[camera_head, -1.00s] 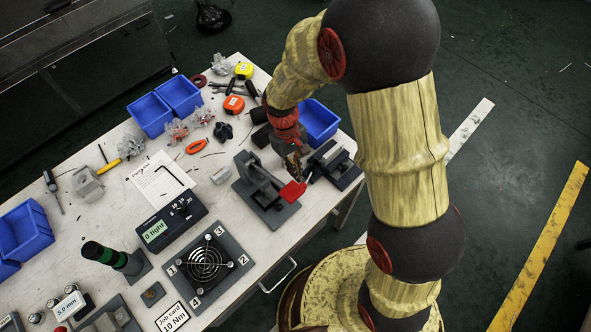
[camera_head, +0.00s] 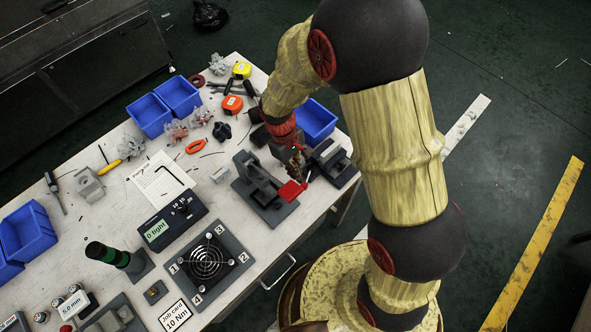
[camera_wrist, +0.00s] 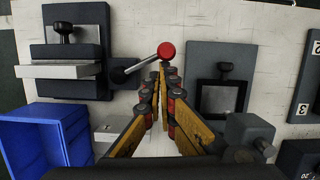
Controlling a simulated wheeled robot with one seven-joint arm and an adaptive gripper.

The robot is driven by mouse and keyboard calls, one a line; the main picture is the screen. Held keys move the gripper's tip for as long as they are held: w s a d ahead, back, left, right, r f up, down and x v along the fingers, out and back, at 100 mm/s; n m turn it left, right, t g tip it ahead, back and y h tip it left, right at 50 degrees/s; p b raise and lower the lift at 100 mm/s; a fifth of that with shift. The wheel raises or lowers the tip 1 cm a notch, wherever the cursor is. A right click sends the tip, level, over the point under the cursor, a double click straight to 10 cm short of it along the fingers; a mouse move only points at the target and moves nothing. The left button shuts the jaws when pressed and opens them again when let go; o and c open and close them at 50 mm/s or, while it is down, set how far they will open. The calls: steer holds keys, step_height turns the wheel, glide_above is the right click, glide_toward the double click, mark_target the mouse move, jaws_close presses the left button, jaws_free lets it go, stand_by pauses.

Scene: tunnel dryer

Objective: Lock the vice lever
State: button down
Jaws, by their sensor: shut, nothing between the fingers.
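A lever with a red ball knob (camera_wrist: 166,50) and a dark shaft (camera_wrist: 135,69) shows in the wrist view, slanting down to the left from the knob.
A dark fixture with a light block (camera_wrist: 60,71) stands left of the lever in the wrist view, above a blue bin (camera_wrist: 45,140). A grey fixture with a dark square (camera_wrist: 220,95) stands to the right. The fan plate (camera_head: 240,262) lies on the crowded table.

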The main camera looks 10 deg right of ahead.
steer(key=n+p, duration=0.1)
steer(key=s+n, duration=0.1)
steer(key=shift+s+d+r+n+p, duration=0.15)
steer(key=shift+d+n+p, duration=0.15)
steer(key=shift+d+p, duration=0.1)
steer(key=n+p, duration=0.1)
steer(key=s+d+n+t+p, duration=0.1)
steer(key=n, duration=0.1)
steer(key=shift+s+d+n+h, duration=0.1)
steer(key=shift+d+n+h, duration=0.1)
steer(key=shift+n+h, duration=0.15)
steer(key=d+n+p, duration=0.1)
steer(key=n, duration=0.1)
steer(key=d+n+t+p, duration=0.1)
steer(key=n, duration=0.1)
steer(key=shift+s+d, duration=0.15)
steer(key=shift+s, duration=0.2)
steer(key=shift+d, duration=0.35)
steer(key=shift+f, duration=0.2)
